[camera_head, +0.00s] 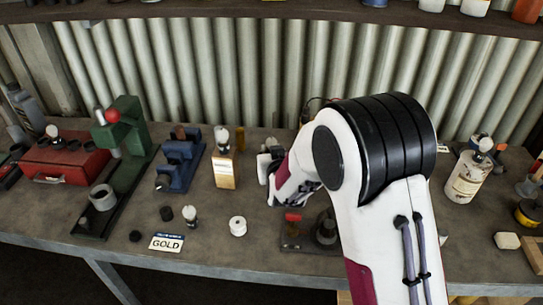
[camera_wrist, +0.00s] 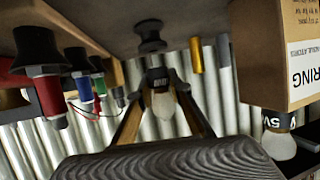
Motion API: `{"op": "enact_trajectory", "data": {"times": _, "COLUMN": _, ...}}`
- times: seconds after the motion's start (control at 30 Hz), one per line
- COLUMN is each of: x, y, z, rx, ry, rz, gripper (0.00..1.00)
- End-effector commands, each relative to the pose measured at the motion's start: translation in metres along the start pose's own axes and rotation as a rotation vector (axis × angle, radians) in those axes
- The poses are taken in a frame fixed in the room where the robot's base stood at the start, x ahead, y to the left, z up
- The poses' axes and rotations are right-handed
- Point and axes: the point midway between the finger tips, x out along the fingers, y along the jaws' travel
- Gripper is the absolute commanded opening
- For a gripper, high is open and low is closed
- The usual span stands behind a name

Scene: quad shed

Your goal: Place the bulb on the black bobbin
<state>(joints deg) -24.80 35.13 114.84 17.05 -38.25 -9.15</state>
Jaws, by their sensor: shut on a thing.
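In the wrist view, where the scene appears upside down, my gripper (camera_wrist: 160,95) is shut on a bulb (camera_wrist: 163,106). The bulb has pale glass and a dark base, and the base points toward the table. A black bobbin (camera_wrist: 150,38) stands on the table just beyond the bulb's base. A gap shows between them in this view; I cannot tell the exact distance. In the head view my gripper (camera_head: 266,166) is over the table, right of a wooden box (camera_head: 226,171). The held bulb is not clear there, and I cannot make out that bobbin.
Another bulb (camera_wrist: 280,145) sits on the box beside my gripper. A gold cylinder (camera_wrist: 196,55) stands behind. Red, blue and green black-ended parts (camera_wrist: 48,92) are close on the other side. A white spool (camera_head: 237,226) and a GOLD sign (camera_head: 167,243) are at the front.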

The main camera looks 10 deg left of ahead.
Motion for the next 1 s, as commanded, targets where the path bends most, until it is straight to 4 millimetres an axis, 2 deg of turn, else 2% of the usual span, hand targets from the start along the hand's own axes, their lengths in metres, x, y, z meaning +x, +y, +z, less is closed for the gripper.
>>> {"op": "enact_trajectory", "data": {"times": 0.2, "x": 0.007, "y": 0.0, "z": 0.017, "rx": -0.001, "ry": -0.001, "rz": -0.001, "gripper": 0.0}}
{"op": "enact_trajectory", "data": {"times": 0.73, "x": 0.009, "y": 0.0, "z": 0.022, "rx": 0.0, "ry": 0.0, "rz": -0.001, "gripper": 0.0}}
{"op": "enact_trajectory", "data": {"times": 0.77, "x": 0.009, "y": 0.0, "z": 0.021, "rx": 0.0, "ry": 0.0, "rz": -0.001, "gripper": 0.27}}
{"op": "enact_trajectory", "data": {"times": 0.8, "x": 0.009, "y": 0.0, "z": 0.021, "rx": 0.0, "ry": 0.0, "rz": -0.001, "gripper": 0.36}}
{"op": "enact_trajectory", "data": {"times": 1.0, "x": 0.009, "y": 0.0, "z": 0.021, "rx": 0.0, "ry": 0.0, "rz": -0.001, "gripper": 0.36}}
